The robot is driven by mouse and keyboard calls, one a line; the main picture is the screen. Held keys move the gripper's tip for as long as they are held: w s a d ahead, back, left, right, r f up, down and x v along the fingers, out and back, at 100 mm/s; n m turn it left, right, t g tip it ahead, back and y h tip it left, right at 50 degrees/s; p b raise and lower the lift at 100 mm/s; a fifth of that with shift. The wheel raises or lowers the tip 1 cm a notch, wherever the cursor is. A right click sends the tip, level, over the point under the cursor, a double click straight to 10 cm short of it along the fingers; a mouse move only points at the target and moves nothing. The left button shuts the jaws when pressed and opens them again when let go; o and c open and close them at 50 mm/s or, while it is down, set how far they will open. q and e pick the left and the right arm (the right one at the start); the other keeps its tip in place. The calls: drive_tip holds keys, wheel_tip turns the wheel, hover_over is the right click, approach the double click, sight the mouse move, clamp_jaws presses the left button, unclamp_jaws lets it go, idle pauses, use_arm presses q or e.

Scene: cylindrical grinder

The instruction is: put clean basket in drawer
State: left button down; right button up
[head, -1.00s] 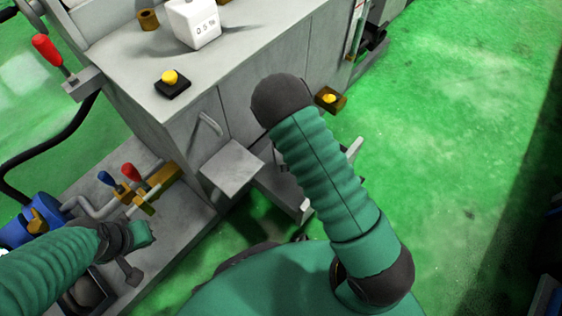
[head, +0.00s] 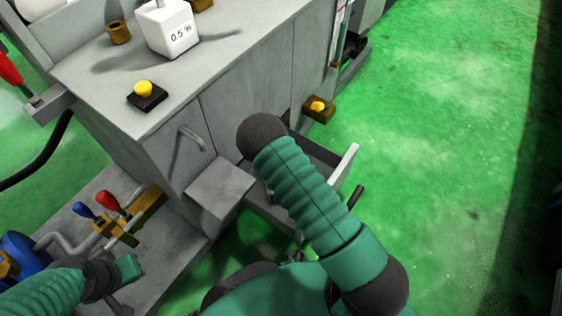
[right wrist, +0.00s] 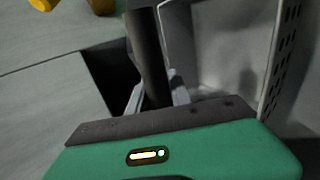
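A grey drawer (head: 342,166) stands pulled out of the cabinet in the head view. My right arm covers much of it, and its inside is mostly hidden. In the right wrist view a grey basket (right wrist: 286,50) with a perforated wall is close at the upper right. My right gripper (right wrist: 155,95) is beside it, with a dark bar between pale finger-like parts; whether they are shut on it is unclear. The head view hides this gripper behind the arm. My left gripper (head: 128,272) is at the lower left, away from the drawer, its fingers unclear.
A square grey ledge (head: 220,190) juts out left of the drawer. Red and blue handled valves (head: 105,205) are near my left arm. Green floor is clear at right.

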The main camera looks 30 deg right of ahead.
drive_tip(key=o, duration=0.4)
drive_tip(key=p+v, duration=0.7)
drive_tip(key=v, duration=0.5)
drive_tip(key=shift+d+r, duration=0.1)
